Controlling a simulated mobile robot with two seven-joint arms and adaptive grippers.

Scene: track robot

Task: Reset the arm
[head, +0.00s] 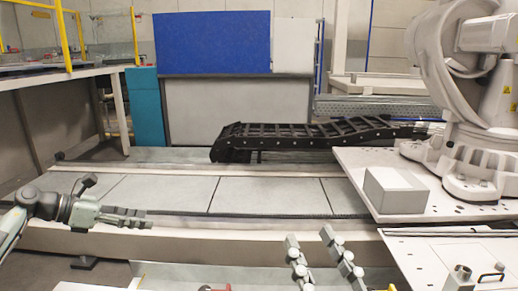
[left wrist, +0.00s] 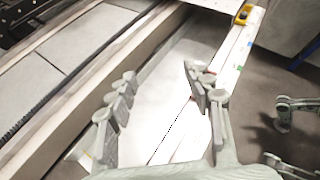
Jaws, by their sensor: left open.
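My left gripper (head: 138,218) reaches in from the left in the head view, level above the near edge of the track platform. Its two jointed grey fingers are apart in the left wrist view (left wrist: 160,72), with nothing between them. My right gripper (head: 309,238) is at the bottom middle of the head view, its two fingers pointing up and apart, with nothing visible between them. Its lower part is cut off by the frame edge. A large white robot arm (head: 455,85) stands on a white plate at the right; its top is out of view.
The grey track platform (head: 170,195) lies ahead, with a black cable chain (head: 300,138) along it. A white box (head: 396,190) sits on the carriage plate. A blue panel (head: 212,42) stands behind. A yellow object (left wrist: 243,14) lies on a white ledge in the left wrist view.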

